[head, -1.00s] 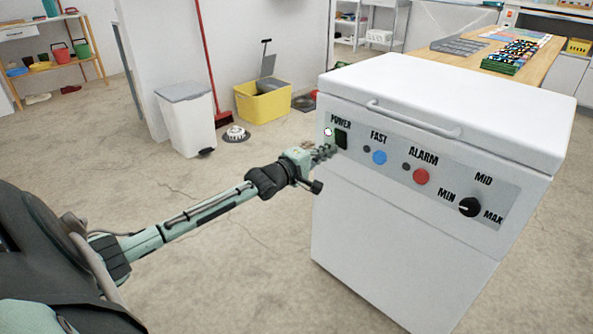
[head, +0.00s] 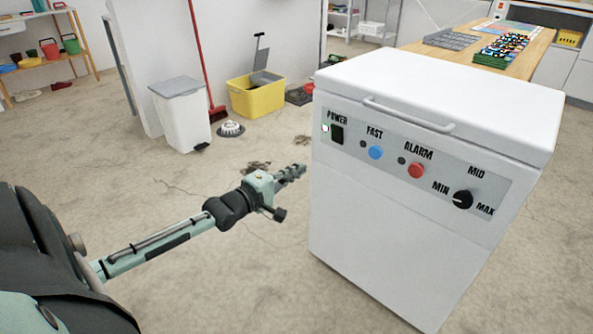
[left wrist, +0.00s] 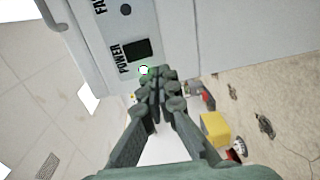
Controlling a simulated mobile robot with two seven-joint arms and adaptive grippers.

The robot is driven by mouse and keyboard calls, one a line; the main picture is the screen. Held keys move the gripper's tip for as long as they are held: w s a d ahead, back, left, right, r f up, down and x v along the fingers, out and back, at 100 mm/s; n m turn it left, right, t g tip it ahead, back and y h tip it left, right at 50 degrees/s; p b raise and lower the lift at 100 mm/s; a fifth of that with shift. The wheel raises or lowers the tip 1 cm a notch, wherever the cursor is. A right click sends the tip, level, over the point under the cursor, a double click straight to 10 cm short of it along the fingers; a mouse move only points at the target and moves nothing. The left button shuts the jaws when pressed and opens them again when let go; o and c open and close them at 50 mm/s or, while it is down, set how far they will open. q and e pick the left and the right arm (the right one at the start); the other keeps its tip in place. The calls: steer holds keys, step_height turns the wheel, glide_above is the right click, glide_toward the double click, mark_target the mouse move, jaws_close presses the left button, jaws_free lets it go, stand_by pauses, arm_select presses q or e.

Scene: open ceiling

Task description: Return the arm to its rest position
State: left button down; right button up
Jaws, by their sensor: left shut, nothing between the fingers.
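My left gripper (head: 292,173) is shut and empty. In the head view it stands in the air to the left of the white chest freezer (head: 400,255), below the level of its control panel, apart from it. In the left wrist view the closed fingers (left wrist: 157,85) point toward the panel, with the dark power switch (left wrist: 138,50) just beyond them. The power switch also shows in the head view (head: 337,135), with a small light (head: 325,128) beside it. My right gripper is not in view.
The panel also has a blue button (head: 375,153), a red alarm button (head: 416,170) and a black knob (head: 462,199). A white bin (head: 183,120), a yellow bucket (head: 257,100) and a red broom (head: 203,60) stand at the back. The floor around my left arm is clear.

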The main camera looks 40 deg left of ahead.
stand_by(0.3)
arm_select(q)
steer(key=s+d+f+m+g+p, duration=0.2)
steer(key=s+d+f+m+g, duration=0.3)
steer(key=f, duration=0.3)
steer(key=s+d+f+m+g+y+p, duration=0.1)
steer(key=s+d+f+m+g, duration=0.2)
steer(key=s, duration=0.4)
steer(key=s+d+f+m+g+y+p, duration=0.1)
steer(key=s+d+f+m+g, duration=0.2)
steer(key=s+m, duration=0.3)
steer(key=s+d+f+m+g+p, duration=0.1)
steer(key=s+d+f+m+g, duration=0.2)
steer(key=s, duration=0.6)
steer(key=shift+s+d+f+m+y, duration=0.4)
steer(key=shift+d+f+m, duration=0.25)
steer(key=shift+m, duration=0.15)
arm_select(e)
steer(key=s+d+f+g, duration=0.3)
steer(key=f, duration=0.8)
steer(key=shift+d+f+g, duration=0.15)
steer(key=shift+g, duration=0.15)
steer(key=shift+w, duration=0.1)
